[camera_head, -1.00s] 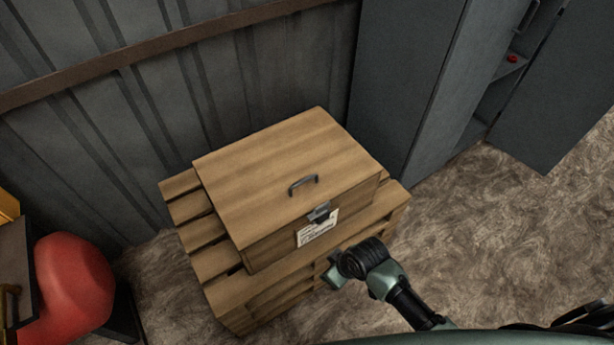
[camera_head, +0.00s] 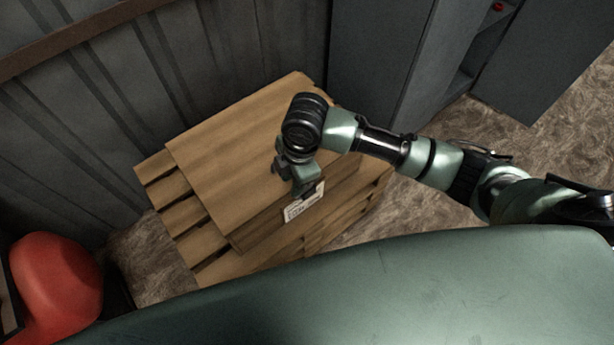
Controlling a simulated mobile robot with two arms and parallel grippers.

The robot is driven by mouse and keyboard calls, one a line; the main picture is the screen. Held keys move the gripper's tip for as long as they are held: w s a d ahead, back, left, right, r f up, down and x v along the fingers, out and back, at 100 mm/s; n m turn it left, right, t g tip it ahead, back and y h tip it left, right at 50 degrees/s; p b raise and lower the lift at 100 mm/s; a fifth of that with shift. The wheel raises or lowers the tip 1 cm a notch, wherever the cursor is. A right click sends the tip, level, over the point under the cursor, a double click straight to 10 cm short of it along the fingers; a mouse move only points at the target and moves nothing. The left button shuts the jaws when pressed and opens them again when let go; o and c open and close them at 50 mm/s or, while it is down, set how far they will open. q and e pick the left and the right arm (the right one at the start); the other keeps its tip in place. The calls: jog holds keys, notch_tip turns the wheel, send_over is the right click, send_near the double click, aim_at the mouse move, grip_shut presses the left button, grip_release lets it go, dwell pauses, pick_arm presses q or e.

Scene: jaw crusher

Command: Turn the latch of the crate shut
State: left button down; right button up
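The wooden crate (camera_head: 222,150) stands on a wooden pallet, with its lid lying flat on top. A white label (camera_head: 301,208) is on its front face, below the lid's front edge. My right gripper (camera_head: 299,186) is over the front edge of the crate, just above the label. It hides the latch and most of the lid's handle. I cannot tell whether it touches the latch, nor whether its fingers are open or shut. My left gripper is not in view.
The pallet (camera_head: 188,216) sticks out around the crate. A grey corrugated wall is behind. A grey cabinet (camera_head: 376,75) with an open door stands at the back right. A red rounded object (camera_head: 58,285) is at the lower left. Bare floor lies to the right.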

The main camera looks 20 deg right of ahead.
jog(key=d, duration=0.1)
jog(key=w+d+r+n+h, duration=0.1)
jog(key=d, duration=0.1)
jog(key=w+d+n, duration=0.1)
jog(key=shift+w+d+r+g+h, duration=0.15)
jog(key=shift+d+r+g+h, duration=0.1)
jog(key=shift+g+h, duration=0.05)
jog(key=shift+d+f, duration=0.1)
jog(key=shift+f, duration=0.05)
notch_tip(320, 180, down, 7)
jog(key=shift+f, duration=0.2)
grip_shut()
